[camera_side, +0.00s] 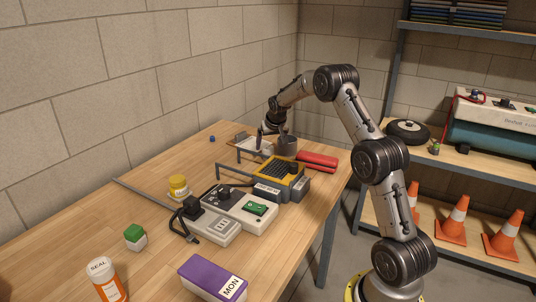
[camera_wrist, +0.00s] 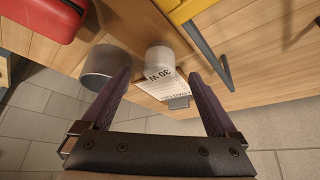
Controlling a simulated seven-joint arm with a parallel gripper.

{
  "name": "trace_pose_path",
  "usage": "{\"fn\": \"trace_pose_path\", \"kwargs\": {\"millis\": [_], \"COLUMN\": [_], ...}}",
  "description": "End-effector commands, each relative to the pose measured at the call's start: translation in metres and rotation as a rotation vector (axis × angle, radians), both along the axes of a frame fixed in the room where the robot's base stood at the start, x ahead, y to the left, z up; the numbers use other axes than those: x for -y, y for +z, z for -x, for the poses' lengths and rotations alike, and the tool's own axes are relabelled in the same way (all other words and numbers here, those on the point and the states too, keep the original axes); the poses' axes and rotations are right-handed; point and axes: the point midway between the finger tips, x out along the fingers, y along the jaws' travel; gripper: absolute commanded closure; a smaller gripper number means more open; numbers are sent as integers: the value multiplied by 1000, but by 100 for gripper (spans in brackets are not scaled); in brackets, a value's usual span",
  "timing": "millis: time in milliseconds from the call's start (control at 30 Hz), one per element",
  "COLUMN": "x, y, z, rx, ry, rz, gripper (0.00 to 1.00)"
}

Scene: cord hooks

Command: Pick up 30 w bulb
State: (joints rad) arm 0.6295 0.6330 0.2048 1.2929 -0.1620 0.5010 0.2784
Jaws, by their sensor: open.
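The 30 W bulb (camera_wrist: 159,57) shows in the wrist view as a short pale grey-white cylinder with an upside-down "30 W" marking at its lower edge. My gripper (camera_wrist: 160,76) is open, with one dark purple finger on each side of the bulb in the picture. I see no clear contact, and I cannot tell the height gap. In the side view my gripper (camera_side: 268,139) is over the far end of the bench, beside a grey cup; the bulb cannot be made out there.
The grey cup (camera_wrist: 103,66) stands close by the left finger. A clipboard with printed paper (camera_wrist: 170,88) lies by the bulb. A red case (camera_side: 318,162) and a yellow-grey device (camera_side: 276,181) are nearby.

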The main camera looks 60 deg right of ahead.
Motion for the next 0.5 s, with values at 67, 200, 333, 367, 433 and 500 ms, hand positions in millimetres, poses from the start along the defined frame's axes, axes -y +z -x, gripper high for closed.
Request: {"fn": "trace_pose_path", "kwargs": {"millis": [67, 200, 333, 367, 433, 500], "x": [2, 6, 14, 16, 19, 21], "y": [-3, -13, -29, -31, -39, -44], "z": [-2, -5, -13, -14, -18, -20], "rx": [1, -1, -3, -1, -2, 0], "ry": [0, 0, 0, 0, 1, 1], "rz": [1, -1, -2, -1, -1, 0], "gripper": [6, 6, 6, 6, 6, 6]}}
